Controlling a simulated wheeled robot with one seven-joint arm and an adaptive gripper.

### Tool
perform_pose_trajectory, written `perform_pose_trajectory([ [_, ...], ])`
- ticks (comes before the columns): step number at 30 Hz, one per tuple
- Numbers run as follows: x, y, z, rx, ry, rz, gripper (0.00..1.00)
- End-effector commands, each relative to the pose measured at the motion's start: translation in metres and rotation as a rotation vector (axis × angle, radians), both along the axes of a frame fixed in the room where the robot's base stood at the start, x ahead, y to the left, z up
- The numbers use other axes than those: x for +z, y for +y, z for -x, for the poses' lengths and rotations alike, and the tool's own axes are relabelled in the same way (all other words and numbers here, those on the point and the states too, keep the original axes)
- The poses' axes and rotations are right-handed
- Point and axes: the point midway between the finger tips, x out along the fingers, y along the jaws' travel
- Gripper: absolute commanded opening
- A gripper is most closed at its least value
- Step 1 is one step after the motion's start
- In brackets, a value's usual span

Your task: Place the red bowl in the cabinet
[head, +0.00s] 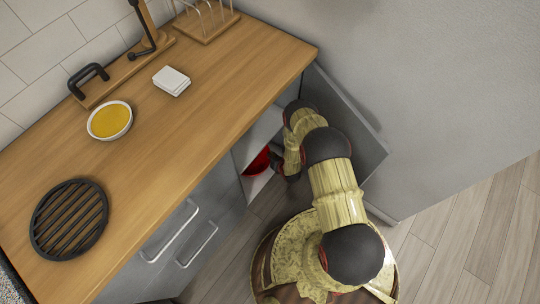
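The red bowl (257,162) shows at the opening of the cabinet below the wooden counter, partly hidden by the counter edge. The cabinet's pale inside (262,132) is visible, and its grey door (350,120) stands open on the right. My arm reaches into the opening from the right. My gripper (276,162) is at the bowl's right side and appears to touch it. The fingers are small, dark and partly hidden, so I cannot tell whether they are closed on the bowl. I cannot tell whether the bowl rests on the cabinet floor.
On the counter (170,120) are a white bowl with yellow contents (110,121), a round black grate (69,218), white square pieces (171,80) and a wooden rack (207,20). Closed drawers with handles (170,232) lie left of the opening. A grey wall is at the right; floor is free at lower right.

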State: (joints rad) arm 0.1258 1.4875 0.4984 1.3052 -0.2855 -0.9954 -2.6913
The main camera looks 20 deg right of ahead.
Motion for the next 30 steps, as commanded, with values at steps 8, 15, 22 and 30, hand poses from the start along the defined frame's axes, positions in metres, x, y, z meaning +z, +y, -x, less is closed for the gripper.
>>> perform_pose_trajectory([
  [8, -0.002, 0.0, 0.0, 0.0, 0.0, 0.0, 0.13],
  [15, -0.002, 0.0, 0.0, 0.0, 0.0, 0.0, 0.23],
  [22, -0.001, 0.0, 0.0, 0.0, 0.0, 0.0, 0.23],
  [30, 0.025, -0.005, 0.022, -0.001, 0.001, 0.0, 0.23],
])
